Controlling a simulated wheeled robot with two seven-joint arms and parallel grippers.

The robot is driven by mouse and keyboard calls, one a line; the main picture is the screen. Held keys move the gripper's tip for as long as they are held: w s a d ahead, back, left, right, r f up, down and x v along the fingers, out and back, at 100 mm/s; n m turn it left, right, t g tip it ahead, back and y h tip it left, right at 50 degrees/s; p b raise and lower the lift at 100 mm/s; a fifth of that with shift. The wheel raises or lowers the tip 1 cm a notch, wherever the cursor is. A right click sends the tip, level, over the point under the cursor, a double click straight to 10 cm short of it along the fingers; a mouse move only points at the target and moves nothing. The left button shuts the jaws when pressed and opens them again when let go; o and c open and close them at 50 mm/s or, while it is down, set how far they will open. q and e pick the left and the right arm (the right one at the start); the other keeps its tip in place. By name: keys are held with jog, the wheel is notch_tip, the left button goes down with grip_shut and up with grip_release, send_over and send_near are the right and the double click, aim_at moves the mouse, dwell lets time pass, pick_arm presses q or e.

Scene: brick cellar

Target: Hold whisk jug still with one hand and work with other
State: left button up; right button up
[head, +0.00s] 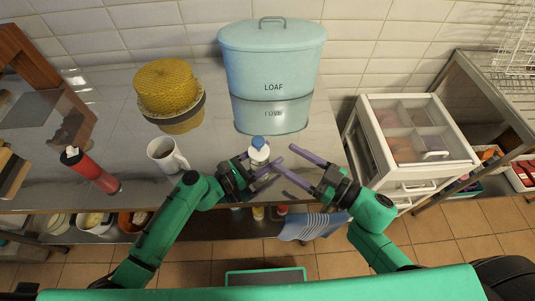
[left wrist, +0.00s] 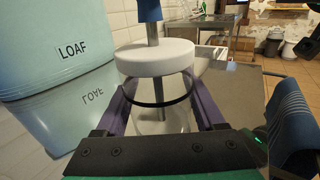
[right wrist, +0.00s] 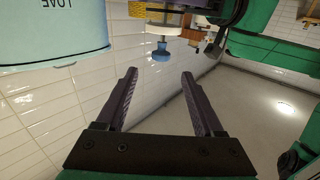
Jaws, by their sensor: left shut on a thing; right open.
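The whisk jug (head: 258,152) stands upright near the front edge of the counter, with a white lid and a blue knob on top. My left gripper (head: 267,169) is shut around its clear body, just below the lid. In the left wrist view the white lid (left wrist: 156,58) and a metal shaft show between the fingers; the blue knob (left wrist: 148,10) is cut off at the top. My right gripper (head: 287,171) is open and empty to the right of the jug. In the right wrist view the blue knob (right wrist: 161,52) shows beyond the open fingertips, apart from them.
A blue LOAF bin (head: 272,60) stands behind the jug. A white mug (head: 165,154) of dark liquid, a red bottle (head: 92,170) and a yellow woven hat-like thing (head: 168,88) are to the left. A white drawer unit (head: 405,140) stands right. A striped cloth (head: 308,227) hangs below the front edge.

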aim_at(263, 144)
jog(key=x, duration=1)
jog(key=shift+a, duration=0.1)
jog(key=c, duration=0.9)
jog(key=shift+c, duration=0.2)
